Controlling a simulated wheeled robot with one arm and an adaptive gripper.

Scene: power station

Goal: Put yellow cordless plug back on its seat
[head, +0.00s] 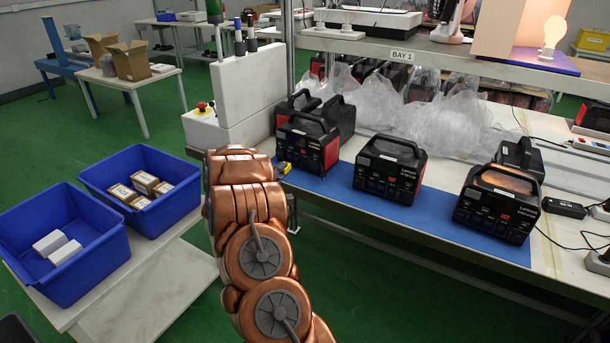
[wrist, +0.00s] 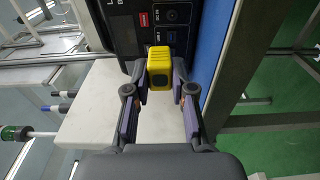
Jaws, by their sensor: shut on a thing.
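The yellow cordless plug (wrist: 159,67) is a small block between the fingertips of my gripper (wrist: 156,84) in the wrist view. My gripper is shut on it. The plug lies right in front of the lower front panel of a black power station (wrist: 150,25); whether it touches the panel I cannot tell. In the head view the yellow plug (head: 282,167) shows small beside my copper arm, in front of the left red-and-black power station (head: 308,143). My arm hides most of my gripper there. I cannot make out the plug's seat for certain.
More power stations (head: 390,166) (head: 497,203) stand on the blue mat (head: 405,213). A white stand (head: 248,85) with several coloured handles is at the back left, by a red stop button (head: 202,105). Blue bins (head: 92,262) (head: 155,227) stand left of my arm. Green floor is open between.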

